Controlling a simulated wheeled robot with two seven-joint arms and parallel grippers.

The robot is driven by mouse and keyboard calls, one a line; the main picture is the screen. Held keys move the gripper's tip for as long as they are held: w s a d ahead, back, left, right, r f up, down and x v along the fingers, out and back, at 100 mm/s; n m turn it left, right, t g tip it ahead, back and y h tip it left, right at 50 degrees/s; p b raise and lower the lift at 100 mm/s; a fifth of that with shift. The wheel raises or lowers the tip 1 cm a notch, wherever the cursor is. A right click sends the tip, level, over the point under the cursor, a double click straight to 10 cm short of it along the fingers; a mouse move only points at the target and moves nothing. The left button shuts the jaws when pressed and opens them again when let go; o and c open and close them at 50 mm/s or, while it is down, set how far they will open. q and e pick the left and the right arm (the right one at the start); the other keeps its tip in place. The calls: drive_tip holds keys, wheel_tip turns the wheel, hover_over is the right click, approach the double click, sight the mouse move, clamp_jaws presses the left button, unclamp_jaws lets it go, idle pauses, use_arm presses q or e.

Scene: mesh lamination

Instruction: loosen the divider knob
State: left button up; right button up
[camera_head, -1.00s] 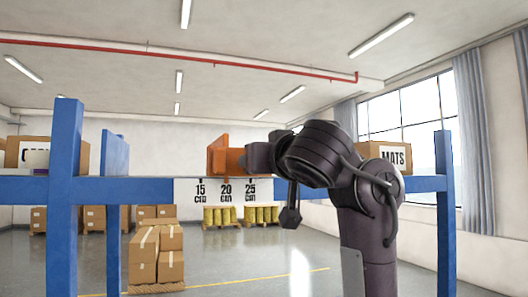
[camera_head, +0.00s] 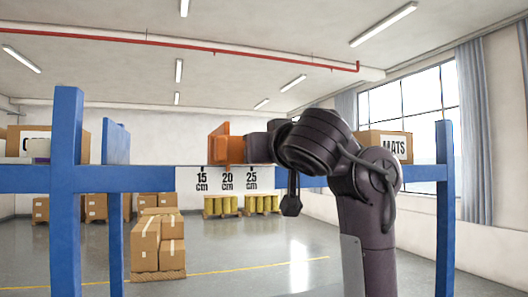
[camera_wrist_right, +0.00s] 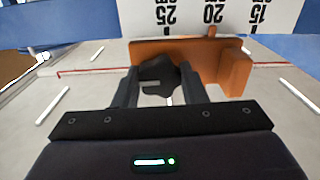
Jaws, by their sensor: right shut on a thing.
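The orange divider (camera_head: 219,143) stands on the blue shelf beam above the scale plate (camera_head: 215,179). It also shows in the wrist view (camera_wrist_right: 235,70), its small orange tab by the 20 cm mark. The dark divider knob (camera_wrist_right: 158,74) is on the divider's face, between my right fingers. My right gripper (camera_wrist_right: 163,80) is shut on the knob; in the head view the gripper (camera_head: 262,147) reaches the divider from the right. The knob is hidden in the head view. My left gripper is not in view.
A blue beam (camera_head: 330,182) runs between blue posts (camera_head: 67,200) and (camera_head: 445,210). A box marked MATS (camera_head: 384,145) stands at right, another box (camera_head: 30,142) at left. Stacked cartons (camera_head: 157,245) stand on the floor behind.

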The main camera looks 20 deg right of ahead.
drive_tip(key=shift+n+b, duration=2.55)
drive_tip(key=shift+n, duration=6.15)
drive_tip(key=o, duration=1)
drive_tip(key=shift+r, duration=0.1)
drive_tip(key=s+b, duration=0.6)
drive_tip(key=s, duration=0.2)
drive_tip(key=shift+d, duration=0.25)
